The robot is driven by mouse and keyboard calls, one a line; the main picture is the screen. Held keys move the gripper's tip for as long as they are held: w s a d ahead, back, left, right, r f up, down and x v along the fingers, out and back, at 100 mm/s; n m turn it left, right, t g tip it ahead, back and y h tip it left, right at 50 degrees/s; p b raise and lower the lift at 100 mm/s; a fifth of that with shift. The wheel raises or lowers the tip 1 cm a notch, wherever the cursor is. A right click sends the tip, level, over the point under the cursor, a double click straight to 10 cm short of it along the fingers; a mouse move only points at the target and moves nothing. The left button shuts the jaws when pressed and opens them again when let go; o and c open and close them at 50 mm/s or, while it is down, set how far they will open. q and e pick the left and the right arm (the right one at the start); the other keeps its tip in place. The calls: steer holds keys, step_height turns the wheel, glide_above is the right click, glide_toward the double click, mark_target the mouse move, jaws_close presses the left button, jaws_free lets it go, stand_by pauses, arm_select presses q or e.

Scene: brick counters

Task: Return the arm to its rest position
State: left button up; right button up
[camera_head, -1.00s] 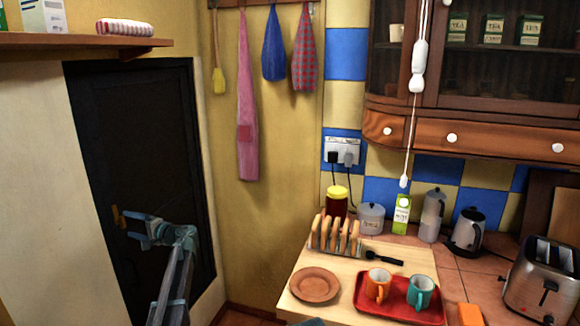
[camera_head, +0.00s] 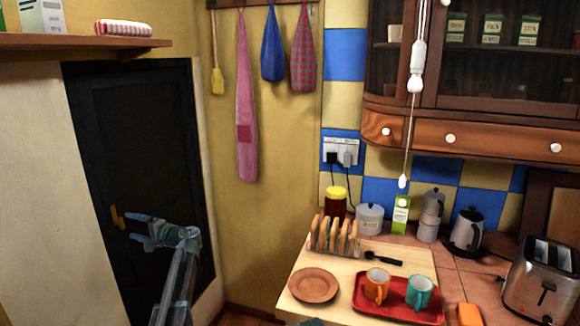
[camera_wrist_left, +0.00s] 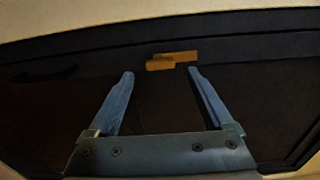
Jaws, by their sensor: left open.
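My left gripper (camera_head: 140,229) is in front of the dark door at the left of the head view. Its jaws are open and empty, pointing left toward the door. In the left wrist view its two fingers (camera_wrist_left: 160,86) stand well apart with nothing between them. Beyond the fingertips is the door's brass handle (camera_wrist_left: 172,60), which also shows in the head view (camera_head: 117,217) just left of the gripper. The fingers look apart from the handle, though the exact gap is hard to tell. My right gripper is not in view.
The dark door (camera_head: 150,150) fills the left. On the counter at right are a toast rack (camera_head: 334,236), a brown plate (camera_head: 314,285), a red tray (camera_head: 398,306) with two mugs, and a toaster (camera_head: 541,280). A wooden shelf (camera_head: 80,42) juts in at upper left.

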mark_target(123, 224)
arm_select(q)
steer(key=v, duration=1)
steer(key=x, duration=1.4)
steer(key=shift+w+a, duration=0.1)
steer(key=shift+a, duration=0.05)
steer(key=shift+d+n, duration=0.25)
steer(key=shift+n, duration=0.75)
steer(key=n, duration=1.4)
